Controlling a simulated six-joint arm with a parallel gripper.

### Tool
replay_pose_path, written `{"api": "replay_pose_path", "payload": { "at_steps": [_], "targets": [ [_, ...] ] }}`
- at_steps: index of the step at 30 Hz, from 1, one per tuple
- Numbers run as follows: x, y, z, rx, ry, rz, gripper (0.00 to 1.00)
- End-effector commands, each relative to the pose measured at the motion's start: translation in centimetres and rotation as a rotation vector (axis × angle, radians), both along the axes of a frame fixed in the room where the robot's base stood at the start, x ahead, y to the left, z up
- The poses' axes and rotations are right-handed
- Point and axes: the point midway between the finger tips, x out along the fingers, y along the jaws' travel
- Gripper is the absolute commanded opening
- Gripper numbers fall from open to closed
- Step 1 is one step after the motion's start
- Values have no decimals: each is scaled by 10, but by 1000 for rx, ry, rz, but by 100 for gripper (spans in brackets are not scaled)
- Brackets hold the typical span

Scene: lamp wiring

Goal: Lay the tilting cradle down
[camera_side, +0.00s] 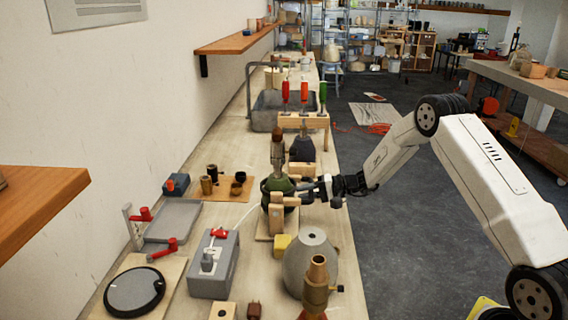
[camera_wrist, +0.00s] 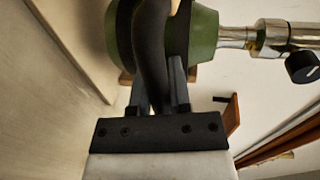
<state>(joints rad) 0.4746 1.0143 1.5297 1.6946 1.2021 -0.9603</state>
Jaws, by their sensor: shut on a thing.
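The tilting cradle (camera_side: 277,209) is a light wooden frame on a board in the middle of the bench. It holds a green lamp body (camera_side: 280,185) that stands upright, with a brown and metal neck on top. My gripper (camera_side: 316,190) reaches in from the right at the cradle's height. In the wrist view, my gripper (camera_wrist: 158,88) is shut on a dark curved band (camera_wrist: 152,50) that runs beside the green lamp body (camera_wrist: 205,32). The band's lower end is hidden between the fingers.
A grey cone-shaped shade (camera_side: 309,262) and a yellow block (camera_side: 281,246) stand close in front of the cradle.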

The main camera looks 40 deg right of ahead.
Motion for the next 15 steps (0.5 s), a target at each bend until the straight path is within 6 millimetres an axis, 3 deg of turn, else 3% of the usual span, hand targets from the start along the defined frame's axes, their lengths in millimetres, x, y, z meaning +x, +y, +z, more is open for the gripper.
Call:
{"api": "replay_pose_path", "payload": {
  "at_steps": [15],
  "targets": [
    [2, 2, 10, -56, 50, 3, 0]
  ]
}}
